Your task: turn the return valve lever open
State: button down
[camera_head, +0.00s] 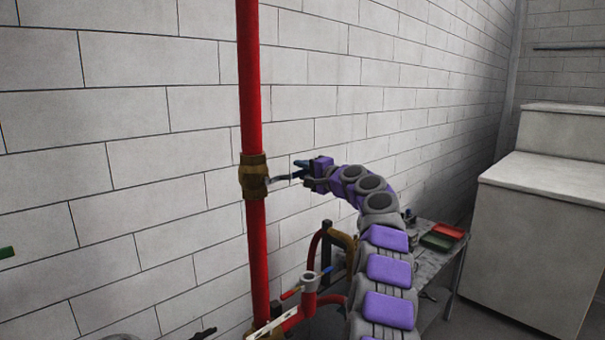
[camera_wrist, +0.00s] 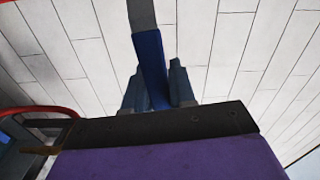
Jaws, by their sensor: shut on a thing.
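The return valve appears to be the brass body (camera_head: 254,177) on the vertical red pipe (camera_head: 252,90) in the head view. Its lever (camera_head: 280,178) sticks out to the right, roughly level and across the pipe. My gripper (camera_head: 302,170) is at the lever's outer end, right of the pipe. In the wrist view the lever's blue handle (camera_wrist: 151,62) with a grey upper part runs down between the two fingers of my gripper (camera_wrist: 156,88), which is shut on it. The finger contact is partly hidden behind the dark gripper edge.
A white block wall (camera_head: 130,120) stands close behind the pipe. Lower red pipes with another small valve (camera_head: 309,282) lie beneath my arm. A grey table (camera_head: 445,268) with red and green trays stands behind my arm. A large pale cabinet (camera_head: 545,220) is at right.

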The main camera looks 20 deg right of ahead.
jog(key=s+a+r+n, duration=0.1)
jog(key=a+r+n, duration=0.1)
jog(key=r+n, duration=0.1)
jog(key=s+a+r+n, duration=0.1)
jog(key=a+r+n, duration=0.2)
jog(key=n, duration=0.3)
jog(key=a+r+n, duration=0.3)
jog(key=n, duration=0.2)
jog(key=shift+s+a+r, duration=0.15)
jog(key=shift+s+r, duration=0.1)
jog(key=shift+s, duration=0.15)
jog(key=shift+s+a+n, duration=0.25)
jog(key=shift+a+n, duration=0.45)
jog(key=shift+s+a+n, duration=0.2)
jog(key=shift+a+n, duration=0.45)
jog(key=shift+n, duration=0.05)
jog(key=c, duration=1)
grip_release()
jog(key=shift+r, duration=0.15)
jog(key=shift+s+r, duration=0.15)
jog(key=b+v, duration=0.6)
jog(key=v, duration=1.1)
jog(key=shift+d+b, duration=0.2)
jog(key=shift+b, duration=0.15)
